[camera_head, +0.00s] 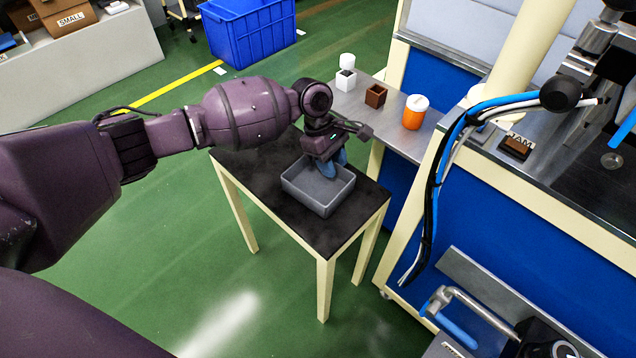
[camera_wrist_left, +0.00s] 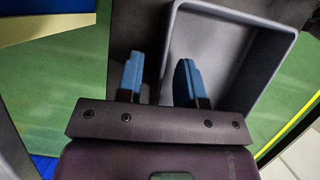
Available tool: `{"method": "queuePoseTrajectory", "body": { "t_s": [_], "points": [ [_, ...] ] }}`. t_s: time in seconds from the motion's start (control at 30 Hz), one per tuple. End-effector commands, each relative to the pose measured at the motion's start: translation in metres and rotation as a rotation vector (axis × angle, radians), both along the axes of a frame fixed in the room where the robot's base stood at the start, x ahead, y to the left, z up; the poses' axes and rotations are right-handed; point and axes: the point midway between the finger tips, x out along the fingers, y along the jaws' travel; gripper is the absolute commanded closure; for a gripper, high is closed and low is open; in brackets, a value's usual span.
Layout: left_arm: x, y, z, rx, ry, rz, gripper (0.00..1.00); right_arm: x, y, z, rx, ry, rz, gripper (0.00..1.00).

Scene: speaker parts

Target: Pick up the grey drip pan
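The grey drip pan (camera_head: 305,195) is a rectangular open tray, upright on a small black-topped table (camera_head: 345,222). It looks empty where I can see inside. My left gripper (camera_head: 333,166) points down at the pan's far side, its blue fingers partly hidden by the wrist. In the left wrist view the gripper (camera_wrist_left: 159,70) is open. One finger is outside the pan (camera_wrist_left: 232,42) and the other overlaps its inside, with a pan wall between them. I cannot tell whether either finger touches the wall. My right gripper is not in view.
A blue crate (camera_head: 250,30) stands on the floor behind. Cables (camera_head: 440,170) hang at right. Floor left of the table is clear.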

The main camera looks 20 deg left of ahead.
Motion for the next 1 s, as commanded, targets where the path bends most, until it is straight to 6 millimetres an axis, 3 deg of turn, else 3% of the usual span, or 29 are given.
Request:
{"method": "queuePoseTrajectory", "body": {
  "t_s": [0.43,0.47,0.67,1.0],
  "points": [
    [-0.0001,0.0,-0.0014,0.0,0.0,0.0,0.66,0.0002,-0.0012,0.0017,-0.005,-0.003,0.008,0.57],
    [-0.0001,0.0,-0.0014,0.0,0.0,0.0,0.68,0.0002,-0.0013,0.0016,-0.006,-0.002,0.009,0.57],
    [-0.0001,0.0,-0.0014,0.0,0.0,0.0,0.98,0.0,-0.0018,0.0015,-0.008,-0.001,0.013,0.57],
    [0.0,0.0,-0.0012,0.0,0.0,0.0,1.0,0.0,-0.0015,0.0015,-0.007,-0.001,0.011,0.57]
  ]
}}
